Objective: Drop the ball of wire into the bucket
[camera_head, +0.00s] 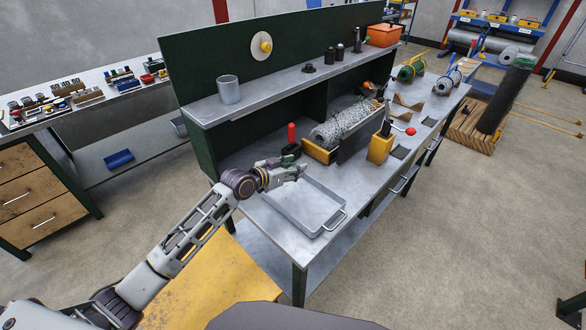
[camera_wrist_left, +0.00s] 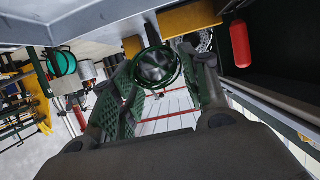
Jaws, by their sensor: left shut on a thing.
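My left gripper (camera_head: 293,171) reaches in over the workbench, above the far-left part of a grey tray. A grey open-topped cylinder that looks like the bucket (camera_head: 229,90) stands upright on the raised shelf, left of and farther back than the gripper. Its inside is mostly hidden. My right gripper is not in view.
The grey tray (camera_head: 338,228) lies empty on the bench front. A red-handled tool (camera_head: 292,134) stands just behind the gripper. A wire mesh roll (camera_head: 345,122), a yellow block (camera_head: 380,148) and spools stand to the right. The shelf (camera_head: 270,85) is clear near the cylinder.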

